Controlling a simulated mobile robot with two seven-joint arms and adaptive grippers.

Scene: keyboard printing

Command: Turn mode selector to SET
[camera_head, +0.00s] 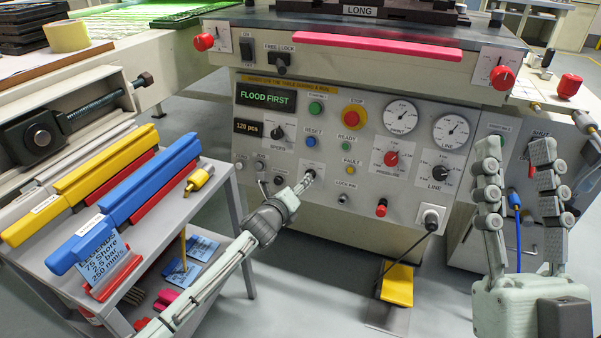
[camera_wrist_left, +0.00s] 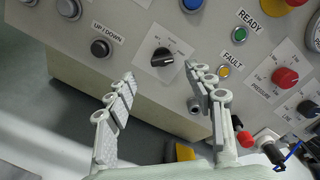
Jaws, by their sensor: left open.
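The mode selector (camera_wrist_left: 163,56) is a black rotary knob on a white plate on the grey control panel (camera_head: 262,108). Its printed labels are too small to read. In the left wrist view, my open left gripper (camera_wrist_left: 164,76) has one finger on each side of the knob's line, fingertips close to the panel; contact cannot be made out. In the head view, my left gripper (camera_head: 307,178) reaches the lower middle of the panel and partly covers the selector. My right gripper (camera_head: 515,150) is open and empty, raised in front of the panel's right end.
A cart with yellow (camera_head: 80,185) and blue squeegees (camera_head: 125,205) stands at left. A yellow pedal (camera_head: 397,285) lies on the floor.

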